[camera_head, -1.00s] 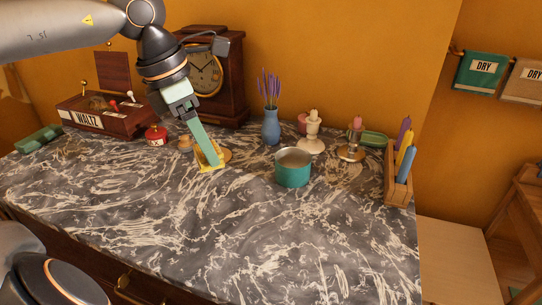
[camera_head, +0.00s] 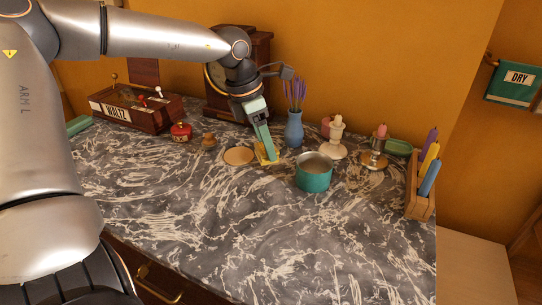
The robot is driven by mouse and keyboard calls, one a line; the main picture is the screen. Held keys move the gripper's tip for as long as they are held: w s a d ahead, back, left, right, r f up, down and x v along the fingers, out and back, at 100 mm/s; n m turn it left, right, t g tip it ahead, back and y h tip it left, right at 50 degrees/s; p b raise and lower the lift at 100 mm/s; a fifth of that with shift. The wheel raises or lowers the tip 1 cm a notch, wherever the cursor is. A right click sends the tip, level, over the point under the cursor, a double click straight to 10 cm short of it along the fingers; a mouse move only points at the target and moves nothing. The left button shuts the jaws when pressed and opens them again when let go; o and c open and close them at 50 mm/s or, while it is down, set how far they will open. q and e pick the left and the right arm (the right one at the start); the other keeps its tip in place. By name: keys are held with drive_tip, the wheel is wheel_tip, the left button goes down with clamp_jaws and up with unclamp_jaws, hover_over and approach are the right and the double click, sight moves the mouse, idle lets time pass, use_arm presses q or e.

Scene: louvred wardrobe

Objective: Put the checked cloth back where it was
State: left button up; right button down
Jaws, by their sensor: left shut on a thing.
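My left gripper (camera_head: 267,151) reaches down from the upper left, its green fingers shut on a small yellow cloth (camera_head: 268,158). The fingers hide part of the cloth, and it is too small for me to make out a checked pattern. The cloth is at or just above the marble top, right of a round tan disc (camera_head: 239,156) and left of the teal pot (camera_head: 313,174). I cannot tell whether it touches the top. My right gripper is not in view.
A blue vase (camera_head: 294,130) with lavender stands close behind the cloth. A clock (camera_head: 225,88), music box (camera_head: 137,108), red pot (camera_head: 181,133), candlesticks (camera_head: 334,143) and candle crate (camera_head: 419,190) line the marble top (camera_head: 250,235). Its front is clear. A green DRY towel (camera_head: 515,82) hangs right.

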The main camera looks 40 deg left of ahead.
sight(257, 144)
use_arm(q)
drive_tip(key=shift+w+a+f, duration=0.2)
drive_tip(key=shift+w+f, duration=0.45)
drive_tip(key=shift+f, duration=0.1)
drive_tip(key=shift+w+a+f, duration=0.15)
drive_tip(key=shift+w+f, duration=0.45)
drive_tip(key=shift+f, duration=0.15)
drive_tip(key=shift+s+a+x, duration=0.1)
drive_tip(key=shift+s+x, duration=0.05)
drive_tip(key=shift+x, duration=0.75)
drive_tip(key=shift+s+a+x, duration=0.1)
drive_tip(key=shift+s+x, duration=0.05)
drive_tip(key=shift+x, duration=0.7)
drive_tip(key=o, duration=1.2)
drive_tip(key=v, duration=1.2)
